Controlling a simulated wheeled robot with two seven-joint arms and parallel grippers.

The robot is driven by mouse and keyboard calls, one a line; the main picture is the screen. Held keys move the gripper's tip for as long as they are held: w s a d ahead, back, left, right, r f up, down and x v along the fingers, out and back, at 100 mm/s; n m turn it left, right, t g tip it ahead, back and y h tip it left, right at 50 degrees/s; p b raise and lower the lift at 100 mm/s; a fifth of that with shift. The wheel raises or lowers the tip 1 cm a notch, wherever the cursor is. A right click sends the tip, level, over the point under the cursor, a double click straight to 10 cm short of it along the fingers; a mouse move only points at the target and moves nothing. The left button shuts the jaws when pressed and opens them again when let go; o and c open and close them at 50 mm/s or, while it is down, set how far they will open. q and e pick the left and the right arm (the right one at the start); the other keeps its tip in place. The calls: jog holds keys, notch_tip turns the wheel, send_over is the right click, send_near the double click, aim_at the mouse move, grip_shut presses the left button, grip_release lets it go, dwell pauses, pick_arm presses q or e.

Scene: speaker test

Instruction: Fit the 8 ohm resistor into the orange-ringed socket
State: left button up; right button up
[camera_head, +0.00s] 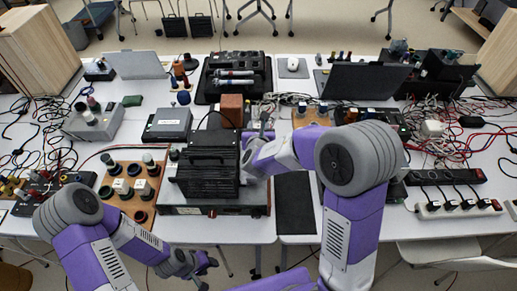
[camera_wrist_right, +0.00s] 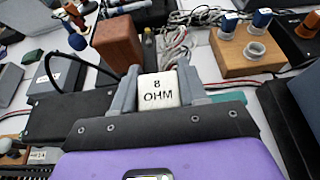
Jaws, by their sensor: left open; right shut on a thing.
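My right gripper (camera_wrist_right: 158,90) is shut on the 8 ohm resistor, a white block (camera_wrist_right: 158,90) marked "8 OHM". In the head view my right gripper (camera_head: 263,128) is over the middle of the table, to the right of the black amplifier box (camera_head: 207,165); the resistor is not clear there. A wooden socket board (camera_head: 310,112) stands beyond it to the right; it also shows in the right wrist view (camera_wrist_right: 270,67). Another socket board (camera_head: 118,179) is at front left. I cannot make out which socket has an orange ring. My left gripper (camera_head: 207,262) is open and empty, low before the table.
A brown block (camera_head: 232,109) stands close to the left of my right gripper; it also shows in the wrist view (camera_wrist_right: 117,42). A dark laptop (camera_head: 365,80) and tangled cables (camera_head: 440,150) are to the right. A power strip (camera_head: 457,208) lies at front right.

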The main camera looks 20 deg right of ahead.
notch_tip(320, 180, down, 7)
jog(key=shift+w+r+b, duration=0.1)
jog(key=shift+b, duration=0.85)
jog(key=shift+r, duration=0.1)
jog(key=shift+f+b, duration=0.45)
jog(key=o, duration=1.1)
jog(key=shift+r, duration=0.1)
jog(key=shift+r, duration=0.1)
